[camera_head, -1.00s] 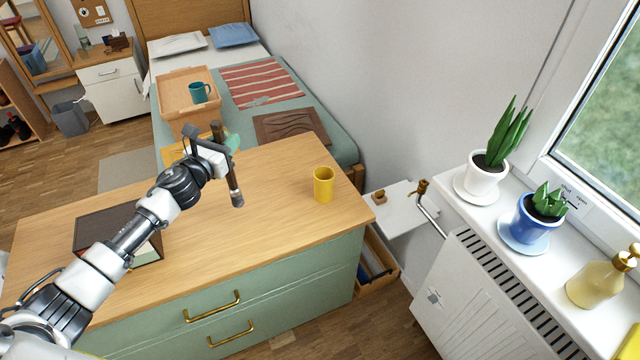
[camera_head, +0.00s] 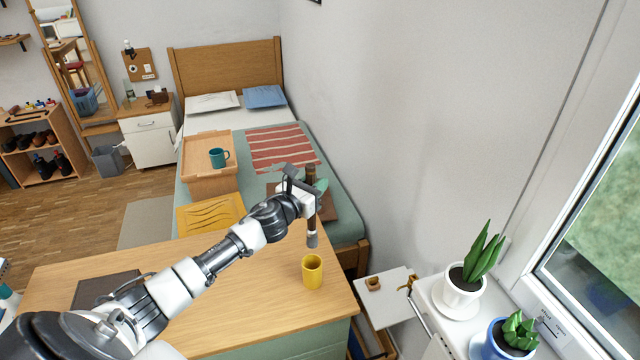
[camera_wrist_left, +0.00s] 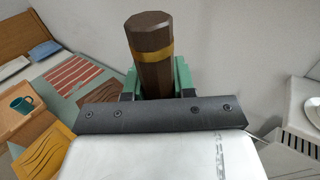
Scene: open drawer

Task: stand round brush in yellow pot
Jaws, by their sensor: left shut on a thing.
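The yellow pot (camera_head: 312,272) stands upright on the wooden dresser top near its right end. My left gripper (camera_head: 311,192) is shut on the round brush (camera_head: 312,228), which has a dark brown handle and a light grey band near its lower end. The brush hangs nearly upright, its lower end just above the pot in the picture; I cannot tell whether it is exactly over the opening. In the left wrist view the brown handle (camera_wrist_left: 150,50) with a gold band stands between the green finger pads. The pot is not seen there. My right gripper is not in view.
The dresser top (camera_head: 230,300) is clear around the pot, with a dark flat item (camera_head: 105,290) at its left. Beyond are the bed with a wooden tray and teal mug (camera_head: 219,157). A wall and a windowsill with potted plants (camera_head: 462,290) lie to the right.

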